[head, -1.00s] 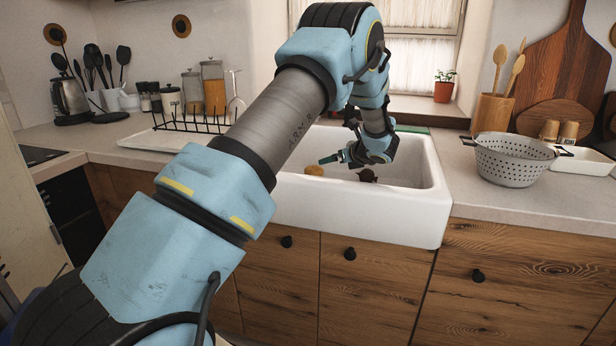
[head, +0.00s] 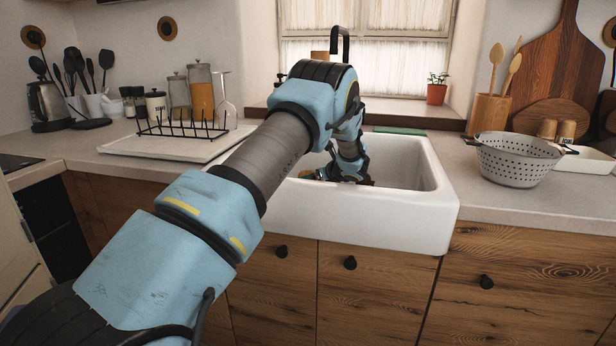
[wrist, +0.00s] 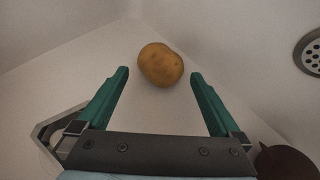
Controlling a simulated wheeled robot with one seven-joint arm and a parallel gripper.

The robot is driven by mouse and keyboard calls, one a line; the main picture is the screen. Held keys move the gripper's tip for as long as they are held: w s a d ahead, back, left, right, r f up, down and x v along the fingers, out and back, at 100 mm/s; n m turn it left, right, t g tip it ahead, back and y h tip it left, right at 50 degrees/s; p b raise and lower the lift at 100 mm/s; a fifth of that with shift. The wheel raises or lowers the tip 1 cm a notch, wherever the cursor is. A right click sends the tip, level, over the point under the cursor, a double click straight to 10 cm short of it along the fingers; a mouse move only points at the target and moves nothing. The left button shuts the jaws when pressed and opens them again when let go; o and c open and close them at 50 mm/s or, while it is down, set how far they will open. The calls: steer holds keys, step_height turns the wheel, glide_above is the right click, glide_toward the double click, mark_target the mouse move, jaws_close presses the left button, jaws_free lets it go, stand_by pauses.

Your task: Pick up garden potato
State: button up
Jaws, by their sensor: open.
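The garden potato (wrist: 160,64) is a brown, rounded potato. In the wrist view it lies on the white floor of the sink, near a corner. My gripper (wrist: 160,82) is open, with its two green fingers apart. The potato is just beyond the fingertips, roughly centred between them, and nothing is held. In the head view my gripper (head: 318,174) is low inside the sink, mostly hidden by my arm and the sink's front wall. The potato is hidden in that view.
The white sink (head: 350,222) has walls close around my gripper. A drain (wrist: 312,52) is at the right in the wrist view, and a dark reddish object (wrist: 284,163) is at the lower right. A colander (head: 512,160) stands on the right counter, and a black rack (head: 183,128) on the left.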

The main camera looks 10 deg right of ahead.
steer(key=shift+p+x, duration=0.5)
steer(key=shift+x, duration=1.45)
steer(key=shift+r, duration=0.15)
steer(key=shift+c, duration=0.2)
steer(key=c, duration=1.1)
steer(key=shift+c, duration=0.2)
steer(key=shift+r, duration=0.1)
